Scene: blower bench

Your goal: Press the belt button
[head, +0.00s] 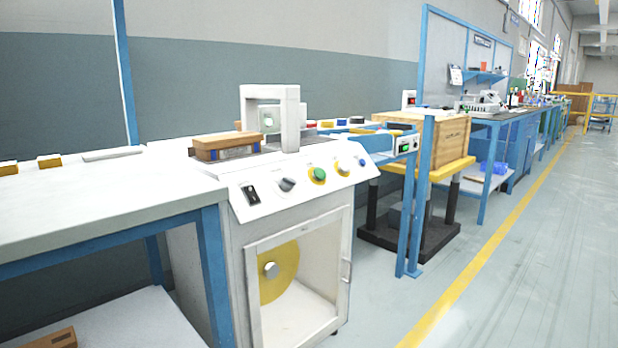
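A white machine has a sloped control panel (300,192) on its front. On the panel, from left to right, are a black rocker switch (251,194), a dark knob (287,184), a green button (319,174) on a yellow ring, another small knob with yellow (342,167) and a blue button (361,162). A small switch box (405,145) with green on it sits at the end of the conveyor (350,139), by a blue post. No label shows which one is the belt button. Neither gripper is in view.
A white-topped bench (90,195) with a blue frame stands at the left. A wooden-topped block (228,146) lies on the machine, by its white arch (290,115). A wooden crate (440,140) sits on a yellow lift table. The floor (540,250) at the right is clear.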

